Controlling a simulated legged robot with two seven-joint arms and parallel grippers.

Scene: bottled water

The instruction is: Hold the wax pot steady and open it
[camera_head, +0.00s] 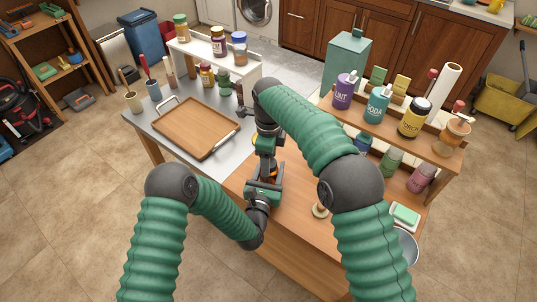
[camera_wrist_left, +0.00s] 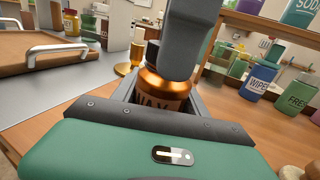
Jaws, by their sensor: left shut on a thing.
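In the head view only a small orange bit of the pot (camera_head: 273,172) shows between my arms. My right gripper (camera_head: 268,150) comes down from above, over the pot.
A wooden tray (camera_head: 196,150) with metal handles lies on the grey counter at left. A small brass object (camera_wrist_left: 130,62) stands behind the pot. A shelf (camera_head: 440,146) with bottles is at right. A wooden-handled item (camera_head: 320,209) stands near the front of the worktop.

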